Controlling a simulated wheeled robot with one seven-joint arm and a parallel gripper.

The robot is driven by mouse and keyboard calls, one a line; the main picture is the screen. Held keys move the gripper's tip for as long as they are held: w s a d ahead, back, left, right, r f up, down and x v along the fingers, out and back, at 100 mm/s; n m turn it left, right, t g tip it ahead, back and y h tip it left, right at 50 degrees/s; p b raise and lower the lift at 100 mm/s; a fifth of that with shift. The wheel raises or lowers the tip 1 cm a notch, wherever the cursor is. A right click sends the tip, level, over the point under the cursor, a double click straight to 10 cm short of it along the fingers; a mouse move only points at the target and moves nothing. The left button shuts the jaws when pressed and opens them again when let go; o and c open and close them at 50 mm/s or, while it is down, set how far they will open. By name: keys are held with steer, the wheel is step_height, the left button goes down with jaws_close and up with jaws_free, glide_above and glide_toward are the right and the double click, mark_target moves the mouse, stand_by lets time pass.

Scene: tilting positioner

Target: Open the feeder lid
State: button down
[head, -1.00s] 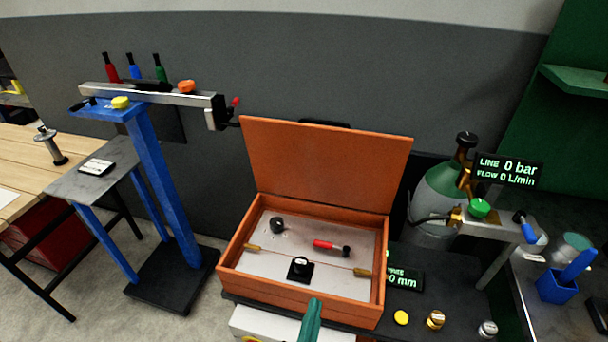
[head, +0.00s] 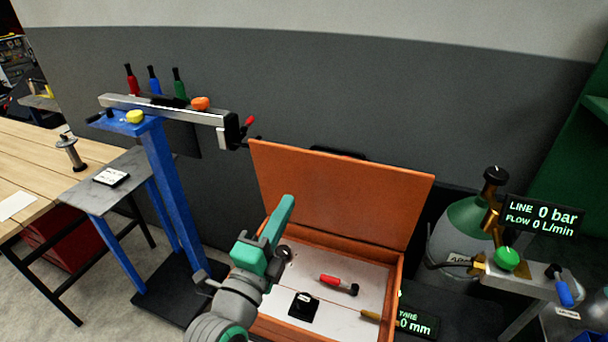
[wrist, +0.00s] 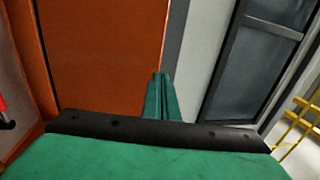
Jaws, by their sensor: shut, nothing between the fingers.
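The feeder is an orange box (head: 396,290) with its orange lid (head: 350,195) standing up at the back, leaning slightly backward. The lid is open and the inside shows. My gripper (head: 287,205) is green, shut and empty. In the head view it overlaps the left part of the raised lid and the box's left side. In the wrist view the lid (wrist: 105,50) fills the left half, and the shut fingers (wrist: 158,95) point toward its edge. I cannot tell whether they touch it. My arm hides the box's left wall.
Inside the box lie a red-handled tool (head: 338,284) and a black block (head: 303,306). A blue stand (head: 172,200) with a metal beam is to the left. A gas cylinder (head: 465,230) with a green knob (head: 507,258) is to the right.

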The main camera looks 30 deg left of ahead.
mark_target(313, 154)
steer(key=x, duration=1.3)
steer(key=shift+w+a+r, duration=0.1)
steer(key=shift+w, duration=0.2)
